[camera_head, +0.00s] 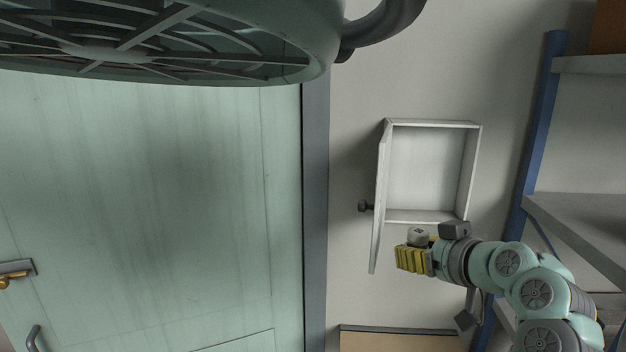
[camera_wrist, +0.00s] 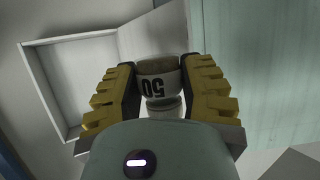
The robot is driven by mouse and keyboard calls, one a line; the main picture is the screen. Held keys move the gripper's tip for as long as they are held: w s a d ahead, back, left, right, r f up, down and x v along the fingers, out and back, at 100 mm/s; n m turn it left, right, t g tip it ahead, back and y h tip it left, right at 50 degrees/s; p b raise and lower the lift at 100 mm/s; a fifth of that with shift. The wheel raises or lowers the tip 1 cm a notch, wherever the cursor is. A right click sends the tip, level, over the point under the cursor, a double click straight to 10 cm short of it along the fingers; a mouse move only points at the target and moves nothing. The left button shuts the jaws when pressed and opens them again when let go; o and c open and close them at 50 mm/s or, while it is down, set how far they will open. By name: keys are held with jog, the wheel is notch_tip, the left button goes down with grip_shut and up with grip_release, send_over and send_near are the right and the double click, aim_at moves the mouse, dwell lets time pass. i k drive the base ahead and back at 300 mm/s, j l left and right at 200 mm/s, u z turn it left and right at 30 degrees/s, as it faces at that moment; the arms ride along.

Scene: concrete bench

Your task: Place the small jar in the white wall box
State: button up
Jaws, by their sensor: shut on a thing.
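The white wall box (camera_head: 474,160) hangs on the wall with its door (camera_head: 380,190) swung open to the left; its inside looks empty. My gripper (camera_head: 413,247) is just below the box's lower edge, outside it. It is shut on the small jar (camera_head: 418,236), whose top shows above the yellow fingers. The jar's lower part is partly hidden by my gripper.
A pale green door (camera_head: 150,200) with a dark frame stands at the left. A blue-posted shelf (camera_head: 575,215) is close on the right, behind my arm. A brown-topped board or case (camera_head: 400,342) is below. A large green round fixture (camera_head: 170,45) fills the upper left.

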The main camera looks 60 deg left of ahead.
aim_at(408, 215)
jog(key=i+j, duration=0.85)
jog(key=j, duration=0.1)
